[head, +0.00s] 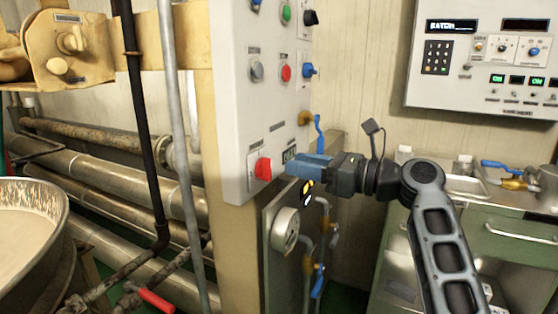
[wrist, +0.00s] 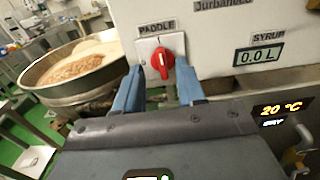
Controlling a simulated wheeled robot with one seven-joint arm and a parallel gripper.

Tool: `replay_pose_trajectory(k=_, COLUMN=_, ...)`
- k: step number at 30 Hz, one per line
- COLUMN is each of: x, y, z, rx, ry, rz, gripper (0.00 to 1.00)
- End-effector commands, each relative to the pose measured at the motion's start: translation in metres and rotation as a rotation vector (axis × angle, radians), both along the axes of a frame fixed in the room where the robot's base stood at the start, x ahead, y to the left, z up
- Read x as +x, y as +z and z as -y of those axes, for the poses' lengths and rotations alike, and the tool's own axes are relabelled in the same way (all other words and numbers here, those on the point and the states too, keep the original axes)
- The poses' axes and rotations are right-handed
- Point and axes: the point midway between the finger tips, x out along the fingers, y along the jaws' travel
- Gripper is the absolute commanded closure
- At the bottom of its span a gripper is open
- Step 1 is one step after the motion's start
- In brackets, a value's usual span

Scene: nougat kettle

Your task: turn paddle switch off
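The paddle switch is a red rotary knob (head: 263,168) on a pale plate, low on the white control panel (head: 245,110). It also shows in the wrist view (wrist: 163,63) under a "PADDLE" label, with its grip bar close to upright and slightly tilted. My gripper (head: 290,167) is just right of the knob in the head view, its blue fingers pointing at it. In the wrist view the two blue fingers (wrist: 158,92) stand apart, with the knob showing beyond and between their tips. Nothing is between the fingers. They appear short of the knob.
A "SYRUP" display (wrist: 258,55) reading 0.0 L is right of the knob. A large kettle (wrist: 75,62) stands at left. Below the panel are a round gauge (head: 285,230) and pipes with blue-handled valves (head: 319,281). Other knobs and buttons sit higher on the panel.

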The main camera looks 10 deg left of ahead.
Motion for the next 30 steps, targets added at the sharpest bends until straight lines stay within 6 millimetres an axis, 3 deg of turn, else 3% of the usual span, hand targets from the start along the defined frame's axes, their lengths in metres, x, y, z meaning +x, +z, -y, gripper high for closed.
replay_pose_trajectory(k=12, x=0.020, y=-0.001, z=-0.056, rx=-0.002, ry=-0.001, rz=0.002, gripper=0.61)
replay_pose_trajectory(k=24, x=0.023, y=-0.001, z=-0.064, rx=-0.003, ry=-0.003, rz=0.002, gripper=0.61)
replay_pose_trajectory(k=30, x=0.023, y=-0.001, z=-0.064, rx=-0.002, ry=-0.003, rz=0.003, gripper=0.79)
